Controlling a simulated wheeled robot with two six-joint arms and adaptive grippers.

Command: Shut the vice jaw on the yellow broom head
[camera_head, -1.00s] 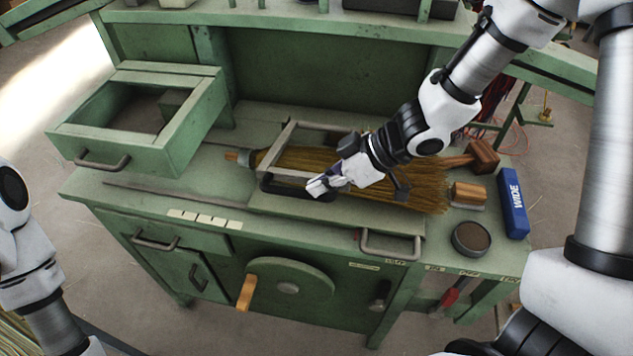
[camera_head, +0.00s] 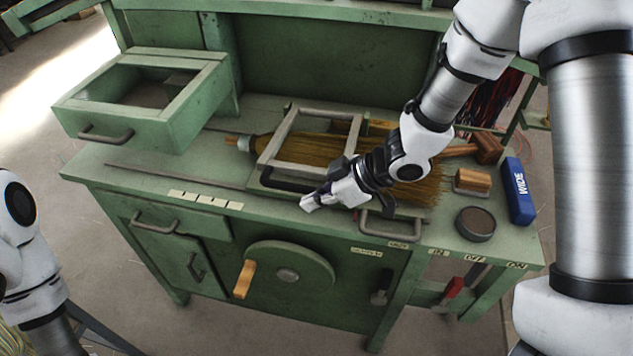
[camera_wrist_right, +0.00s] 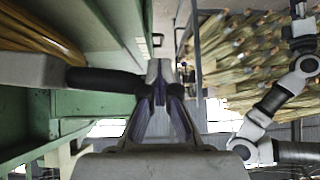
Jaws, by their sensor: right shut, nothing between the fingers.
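The yellow broom (camera_head: 325,150) lies along the green bench, its bound end and wooden stick to the left and its bristles fanning right, partly behind my right arm. The vice jaw, a grey metal frame (camera_head: 272,150) with a black handle (camera_head: 285,186), stands over the broom head. Whether it presses on the bristles I cannot tell. My right gripper (camera_head: 308,203) is shut and empty at the front of the frame, beside the black handle. In the right wrist view the handle (camera_wrist_right: 105,80) reaches to the shut fingertips (camera_wrist_right: 160,92); contact is unclear. My left gripper is out of view.
An open green drawer (camera_head: 140,105) stands at the left. A wooden mallet (camera_head: 485,148), brush (camera_head: 472,182), round tin (camera_head: 475,223) and blue box (camera_head: 518,190) sit at the right. A wheel with a wooden crank (camera_head: 244,280) is on the bench front.

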